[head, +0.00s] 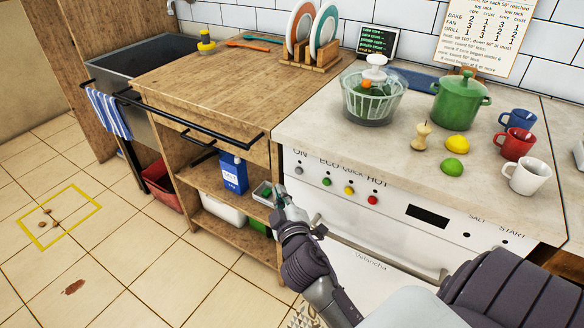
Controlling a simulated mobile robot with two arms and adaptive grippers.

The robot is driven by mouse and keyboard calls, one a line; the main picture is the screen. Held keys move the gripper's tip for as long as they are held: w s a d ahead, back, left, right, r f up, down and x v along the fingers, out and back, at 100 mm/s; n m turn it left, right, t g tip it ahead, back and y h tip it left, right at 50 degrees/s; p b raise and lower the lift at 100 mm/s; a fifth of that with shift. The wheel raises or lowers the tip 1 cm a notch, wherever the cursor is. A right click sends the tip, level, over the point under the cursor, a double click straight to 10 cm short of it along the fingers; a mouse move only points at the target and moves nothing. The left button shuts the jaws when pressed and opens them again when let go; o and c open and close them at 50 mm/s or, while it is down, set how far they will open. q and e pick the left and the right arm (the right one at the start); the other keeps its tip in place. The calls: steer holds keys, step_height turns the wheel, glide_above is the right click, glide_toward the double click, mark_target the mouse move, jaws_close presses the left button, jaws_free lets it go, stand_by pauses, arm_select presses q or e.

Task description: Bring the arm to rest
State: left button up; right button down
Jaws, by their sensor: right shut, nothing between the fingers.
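My right arm reaches in from the lower right. My right gripper (280,191) is shut and empty. In the picture it overlaps the right end of the open shelf, beside a small grey tray (261,193). I cannot tell whether it touches the tray or the shelf post. My left gripper is not in view.
The open wooden shelving (207,180) holds a blue carton (233,172) and a white bin (222,207). To its right is the white appliance front (340,207). The counter above bears a salad spinner (372,92), a green pot (460,97) and mugs.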

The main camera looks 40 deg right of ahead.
steer(key=s+a+f+m+g+y, duration=0.1)
steer(key=s+a+f+g+y, duration=0.2)
steer(key=f, duration=0.7)
steer(key=s+a+f+g, duration=0.1)
steer(key=s+f+g, duration=0.2)
steer(key=s+f, duration=0.5)
steer(key=s+a+f+m+g+y, duration=0.1)
steer(key=s+a+f+g+y, duration=0.15)
steer(key=f, duration=1.05)
steer(key=s+a+f+m+g+y, duration=0.1)
steer(key=s+a+f+g, duration=0.15)
steer(key=s+f, duration=0.35)
steer(key=s+a+f+g, duration=0.1)
steer(key=s+f+g, duration=0.25)
steer(key=s, duration=0.45)
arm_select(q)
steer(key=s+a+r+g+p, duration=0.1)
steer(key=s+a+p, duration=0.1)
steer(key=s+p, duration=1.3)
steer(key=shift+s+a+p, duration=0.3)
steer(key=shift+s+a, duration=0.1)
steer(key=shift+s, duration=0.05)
arm_select(e)
steer(key=s+d+r, duration=0.1)
steer(key=s+d, duration=0.1)
steer(key=s, duration=1.3)
steer(key=shift+s+d, duration=0.2)
steer(key=shift+d, duration=0.2)
